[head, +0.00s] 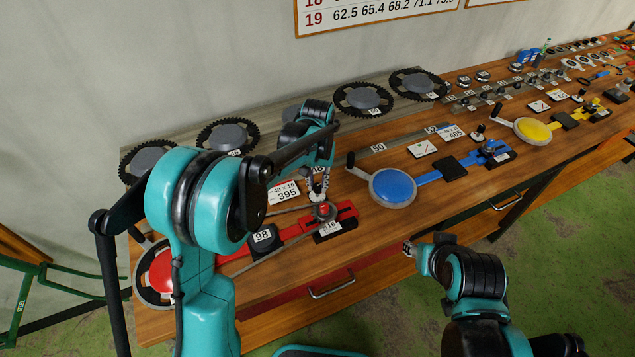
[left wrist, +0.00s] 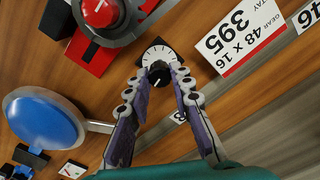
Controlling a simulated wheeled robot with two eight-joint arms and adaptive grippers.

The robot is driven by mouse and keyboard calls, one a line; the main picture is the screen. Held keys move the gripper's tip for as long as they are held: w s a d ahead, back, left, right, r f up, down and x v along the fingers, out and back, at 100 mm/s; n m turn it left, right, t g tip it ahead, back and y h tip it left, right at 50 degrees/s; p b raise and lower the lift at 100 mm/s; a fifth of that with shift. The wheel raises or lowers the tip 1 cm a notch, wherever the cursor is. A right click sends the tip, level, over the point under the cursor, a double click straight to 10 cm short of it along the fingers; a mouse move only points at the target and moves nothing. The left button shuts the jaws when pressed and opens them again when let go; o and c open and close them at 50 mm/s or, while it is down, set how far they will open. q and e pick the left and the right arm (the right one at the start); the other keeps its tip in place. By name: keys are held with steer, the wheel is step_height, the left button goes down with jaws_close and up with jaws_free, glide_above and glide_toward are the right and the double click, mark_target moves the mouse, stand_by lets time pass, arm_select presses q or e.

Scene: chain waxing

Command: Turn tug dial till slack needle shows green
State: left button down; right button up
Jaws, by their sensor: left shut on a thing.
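The tug dial (left wrist: 154,54) shows in the left wrist view as a white face with black tick marks and a black knob on a dark base. My left gripper (left wrist: 160,74) is shut on the dial's knob, one finger at each side. In the head view my left gripper (head: 318,186) is at the red station, just behind the red-topped sprocket post (head: 323,210), and hides most of the dial. I cannot make out this station's slack needle. My right gripper (head: 408,248) is in front of the bench, apart from everything; I cannot tell its opening.
A white card reading 395 (head: 285,192) lies beside the dial. The red bar (head: 345,210) and red disc (head: 160,272) are in front, partly behind my left arm. The blue disc (head: 393,187) and a small gauge plate (head: 423,149) are to the right. Black chainrings (head: 363,98) line the back.

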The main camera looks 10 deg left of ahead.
mark_target(317, 185)
arm_select(q)
steer(key=c, duration=1.3)
jaws_free()
steer(key=shift+r, duration=0.1)
step_height(317, 185, up, 12)
steer(key=shift+f, duration=0.1)
